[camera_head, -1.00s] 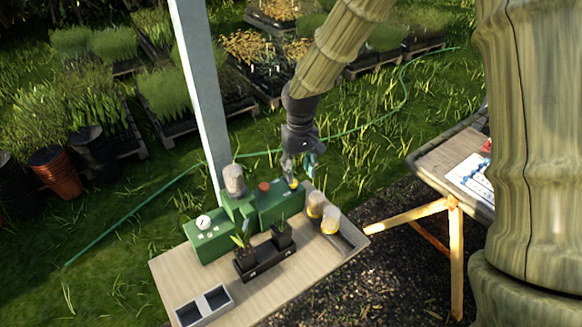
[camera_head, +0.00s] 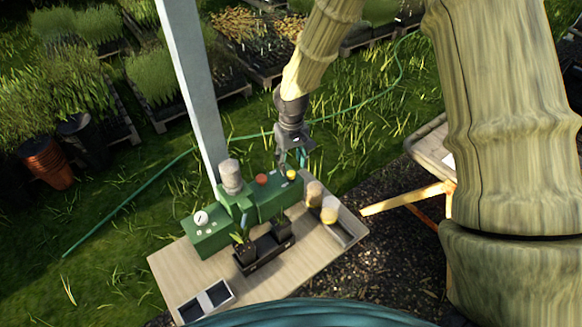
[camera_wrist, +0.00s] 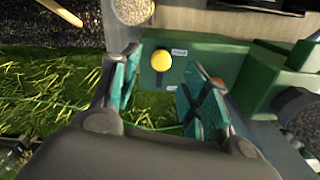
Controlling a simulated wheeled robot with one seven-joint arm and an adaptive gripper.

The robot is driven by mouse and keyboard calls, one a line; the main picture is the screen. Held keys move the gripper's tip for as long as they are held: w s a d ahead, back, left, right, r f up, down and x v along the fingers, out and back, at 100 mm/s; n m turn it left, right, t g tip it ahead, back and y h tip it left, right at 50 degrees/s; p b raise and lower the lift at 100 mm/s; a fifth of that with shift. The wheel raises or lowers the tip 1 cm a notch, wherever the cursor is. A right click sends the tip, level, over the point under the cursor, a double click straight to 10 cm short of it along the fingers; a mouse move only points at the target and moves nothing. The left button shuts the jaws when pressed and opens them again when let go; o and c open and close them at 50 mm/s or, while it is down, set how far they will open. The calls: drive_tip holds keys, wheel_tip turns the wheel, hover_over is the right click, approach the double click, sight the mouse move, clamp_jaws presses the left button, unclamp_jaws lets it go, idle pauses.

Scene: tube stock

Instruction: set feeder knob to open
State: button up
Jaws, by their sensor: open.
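The green feeder machine (camera_head: 265,203) stands on a wooden table. A round yellow knob (camera_head: 292,174) sits near its right end and shows in the wrist view (camera_wrist: 161,61) with small labels beside it. I cannot read the labels or tell the knob's setting. A red-orange knob (camera_head: 262,180) sits left of it. My gripper (camera_head: 292,160) is open and empty, pointing down over the machine's right end. In the wrist view its teal fingers (camera_wrist: 158,78) are spread, with the yellow knob showing between and beyond them, apparently untouched.
A grey cylinder (camera_head: 231,177) and a gauge (camera_head: 201,218) are on the machine. A small two-cell tray (camera_head: 206,300) lies front left. A pale post (camera_head: 190,80) rises behind.

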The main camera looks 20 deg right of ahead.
sight(291, 173)
drive_tip(key=shift+s+f+p, duration=0.1)
drive_tip(key=shift+f+p, duration=0.5)
drive_tip(key=shift+f, duration=1.5)
clamp_jaws()
